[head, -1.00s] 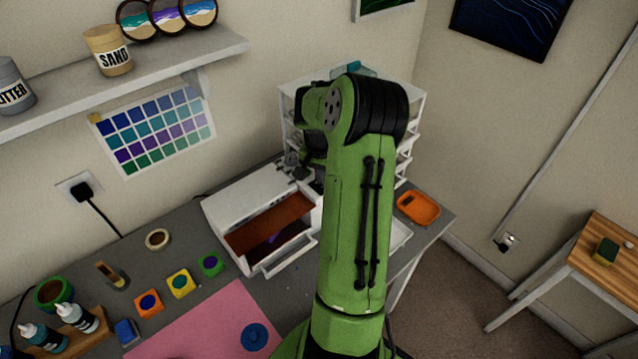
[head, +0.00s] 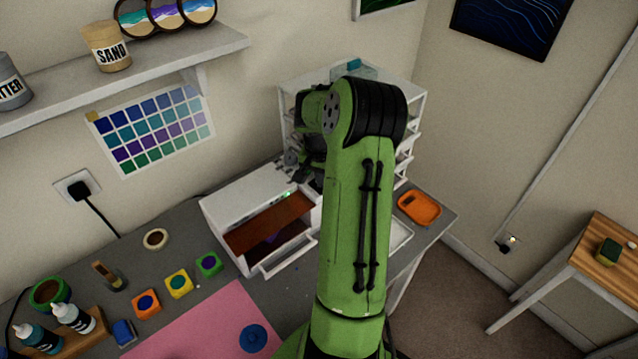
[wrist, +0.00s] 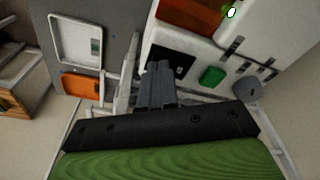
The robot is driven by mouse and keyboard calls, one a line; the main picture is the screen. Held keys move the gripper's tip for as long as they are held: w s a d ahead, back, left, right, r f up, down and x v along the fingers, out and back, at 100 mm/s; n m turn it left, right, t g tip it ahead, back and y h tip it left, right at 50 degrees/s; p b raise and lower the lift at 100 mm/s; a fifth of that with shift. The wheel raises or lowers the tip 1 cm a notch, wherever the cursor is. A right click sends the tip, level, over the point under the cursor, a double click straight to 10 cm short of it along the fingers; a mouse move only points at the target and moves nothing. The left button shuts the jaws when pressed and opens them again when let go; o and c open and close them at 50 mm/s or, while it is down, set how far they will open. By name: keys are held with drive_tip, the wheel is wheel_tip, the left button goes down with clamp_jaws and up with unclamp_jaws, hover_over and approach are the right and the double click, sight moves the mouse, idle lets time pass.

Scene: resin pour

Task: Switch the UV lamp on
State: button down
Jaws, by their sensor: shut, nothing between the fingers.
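The UV lamp (head: 247,195) is a white box on the grey desk, with an orange-brown window and its front drawer (head: 290,257) pulled open. A small green light (head: 288,195) glows on it; the wrist view shows it as a bright white-green spot (wrist: 231,13). In the wrist view a green button (wrist: 211,76), a grey knob (wrist: 246,88) and a dark panel (wrist: 172,62) sit on the lamp's white side. My gripper (wrist: 158,70) is shut and empty, in front of the dark panel and left of the green button. In the head view my arm hides most of it.
A white shelf rack (head: 415,100) stands behind my arm. An orange tray (head: 419,208) lies at the desk's right end. Paint pots, bottles (head: 73,316) and a pink mat (head: 205,325) fill the front left. A wooden table (head: 600,260) stands apart at right.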

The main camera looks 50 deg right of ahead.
wheel_tip(320, 180, up, 7)
drive_tip(key=p, duration=0.5)
idle(0.5)
